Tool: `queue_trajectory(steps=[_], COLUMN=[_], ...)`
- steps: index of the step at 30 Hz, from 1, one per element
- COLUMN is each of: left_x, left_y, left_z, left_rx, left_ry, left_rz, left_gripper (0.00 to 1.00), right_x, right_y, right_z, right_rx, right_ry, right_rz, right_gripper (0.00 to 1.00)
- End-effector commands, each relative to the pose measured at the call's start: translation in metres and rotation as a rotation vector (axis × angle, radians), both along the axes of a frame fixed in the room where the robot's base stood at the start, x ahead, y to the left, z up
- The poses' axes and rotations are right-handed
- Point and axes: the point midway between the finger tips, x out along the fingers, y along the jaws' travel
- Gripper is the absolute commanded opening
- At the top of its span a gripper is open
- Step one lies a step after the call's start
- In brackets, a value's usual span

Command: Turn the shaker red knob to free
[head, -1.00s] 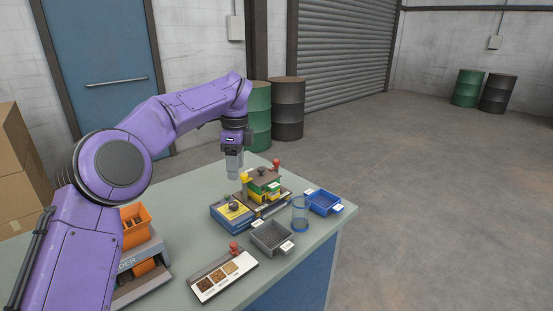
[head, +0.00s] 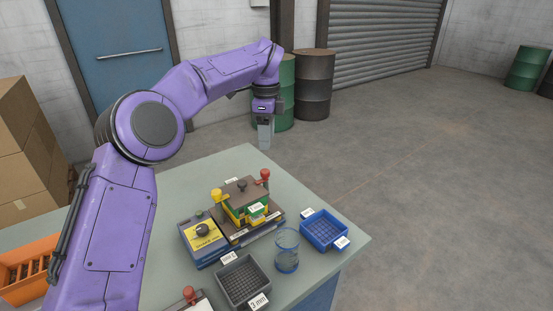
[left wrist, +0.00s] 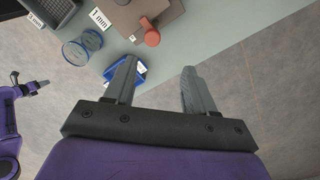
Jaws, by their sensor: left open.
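The shaker (head: 246,208) is a green and yellow stack with a brown top on a dark base, on the table. Its red knob (head: 265,174) stands at the back right corner; it also shows in the left wrist view (left wrist: 151,37). A yellow knob (head: 216,194) is at its left corner. My left gripper (head: 265,146) is open and empty, above and behind the red knob, not touching it. In the left wrist view the knob lies beyond the fingertips. Small purple and grey parts, likely my right gripper (left wrist: 40,84), show at that view's left edge; its jaws are unclear.
A box with a yellow panel and black knob (head: 202,230) stands left of the shaker. A grey sieve tray (head: 243,281), a clear cylinder (head: 287,250) and a blue tray (head: 325,230) stand in front and right. An orange bin (head: 28,268) is far left.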

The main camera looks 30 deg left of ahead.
Motion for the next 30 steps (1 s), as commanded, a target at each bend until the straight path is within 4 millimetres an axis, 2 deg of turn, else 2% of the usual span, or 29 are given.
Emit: queue_trajectory(steps=[5,12,15,25,26,30], left_x=[-0.004,0.001,0.001,0.001,0.001,0.001], left_y=[-0.001,-0.001,-0.001,0.000,0.000,0.000], left_z=[-0.029,-0.083,-0.097,-0.104,-0.104,-0.104], left_rx=[-0.003,-0.001,-0.001,-0.001,-0.001,-0.001], left_ry=[0.002,0.006,0.005,0.002,0.003,0.003], left_rz=[-0.004,-0.003,-0.001,0.001,0.001,0.000], left_gripper=[0.55,0.55,0.55,0.55,0.48,0.03], right_x=[-0.001,-0.001,0.000,0.000,0.000,0.000], right_y=[0.000,0.000,0.000,0.000,0.000,0.000], right_z=[-0.002,0.003,0.005,0.005,0.005,0.005], right_rx=[0.000,0.000,0.001,0.000,0.000,0.001], right_ry=[0.001,0.002,0.001,0.001,0.001,0.001], right_rz=[0.000,0.000,0.000,0.000,0.000,0.000], right_gripper=[0.43,0.43,0.43,0.43,0.43,0.43])
